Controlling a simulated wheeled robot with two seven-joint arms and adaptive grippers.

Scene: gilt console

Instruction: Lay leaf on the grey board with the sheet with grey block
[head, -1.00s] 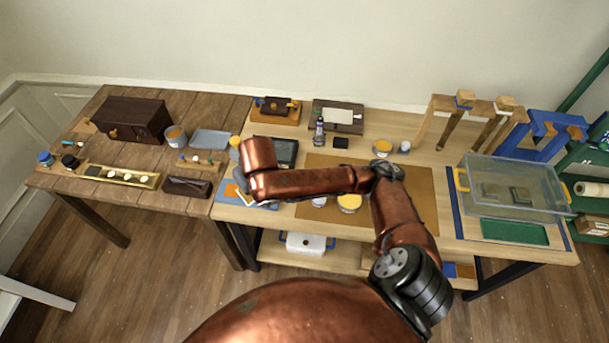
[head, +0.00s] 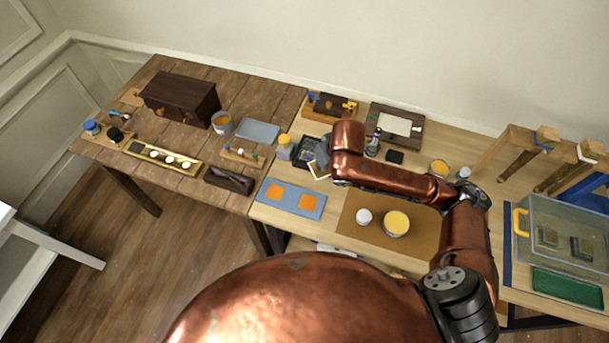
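The grey board (head: 267,190) lies flat near the left end of the light wooden table, with two orange squares (head: 307,202) on it. My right arm reaches in from the right. Its gripper (head: 324,152) is beyond the board's far right corner, mostly hidden by my copper wrist. A grey block shape shows there, over a small pale sheet with a yellowish edge (head: 318,171). The sheet is tilted and clear of the orange squares. The fingertips are not clearly visible, but the sheet has moved with the gripper. My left gripper is not in view.
A grey bottle with a yellow cap (head: 285,146) and a black tray (head: 305,150) stand close by the gripper. A white jar (head: 364,216) and a yellow-filled tub (head: 396,223) stand on a brown mat (head: 350,232). A clear bin (head: 560,235) is at the right.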

